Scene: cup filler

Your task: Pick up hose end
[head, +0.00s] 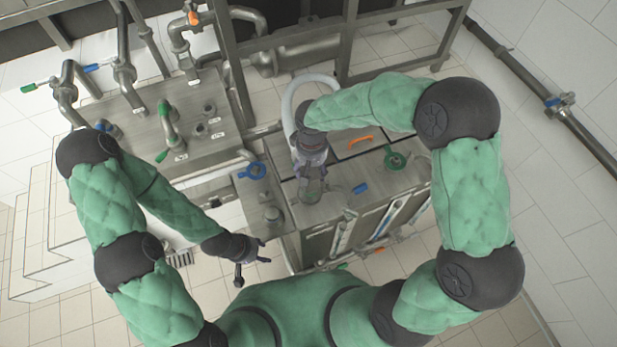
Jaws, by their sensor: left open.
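A pale hose (291,98) arches up behind my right wrist in the head view. One side runs down behind the wrist, so its end is hidden or cannot be made out. My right gripper (311,190) points down over the metal machine top, close beside the hose. Its fingers blend with the metal, and I cannot tell whether they hold anything. My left gripper (252,270) is open and empty, low at the left of the machine and well apart from the hose.
A panel with pipes and a green handle (167,118) stands at the upper left. Tiled floor (560,230) is clear at the right.

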